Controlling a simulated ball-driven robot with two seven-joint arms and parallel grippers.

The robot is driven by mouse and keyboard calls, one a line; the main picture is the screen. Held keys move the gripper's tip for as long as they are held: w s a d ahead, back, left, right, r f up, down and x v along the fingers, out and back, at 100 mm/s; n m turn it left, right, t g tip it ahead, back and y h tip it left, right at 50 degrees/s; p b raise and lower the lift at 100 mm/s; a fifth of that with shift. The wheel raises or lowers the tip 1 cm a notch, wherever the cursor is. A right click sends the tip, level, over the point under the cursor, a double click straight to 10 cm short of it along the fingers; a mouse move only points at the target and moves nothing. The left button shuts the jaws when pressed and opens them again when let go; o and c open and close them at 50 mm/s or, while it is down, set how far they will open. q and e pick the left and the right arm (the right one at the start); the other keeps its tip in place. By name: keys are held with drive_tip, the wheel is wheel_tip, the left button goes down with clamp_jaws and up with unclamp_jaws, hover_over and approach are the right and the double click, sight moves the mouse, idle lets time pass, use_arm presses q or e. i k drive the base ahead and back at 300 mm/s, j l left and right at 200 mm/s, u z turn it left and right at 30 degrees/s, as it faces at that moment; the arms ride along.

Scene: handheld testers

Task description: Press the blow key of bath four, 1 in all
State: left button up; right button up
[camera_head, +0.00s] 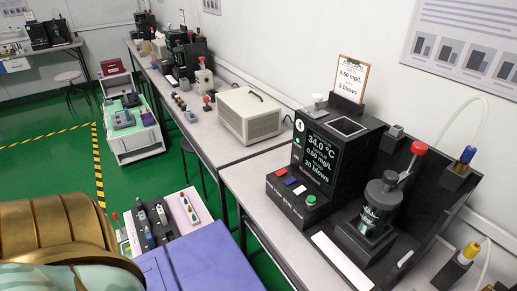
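The nearest station, a black bath unit (345,150), stands on the grey bench at the right. Its lit screen (318,158) reads 34.0 °C, 0.50 mg/L and 20 blows. A small round number badge (299,125) is on its front; I read it as perhaps 1, but it is too small to be sure. On its sloped front panel are a red key (281,172), a blue key (290,180), a white key (299,190) and a green key (311,200). Their labels are unreadable. Which unit is bath four I cannot tell. Neither gripper is in view.
A dark grey vessel (378,207) and a red-topped lever (418,149) stand right of the screen. A clipboard (350,78) reads 0.50 mg/L, 5 blows. A beige box (250,114) and more black units (190,55) stand farther along the bench. Green floor (60,165) is open at left.

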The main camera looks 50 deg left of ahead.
sight(311, 199)
drive_tip(key=u, duration=1.05)
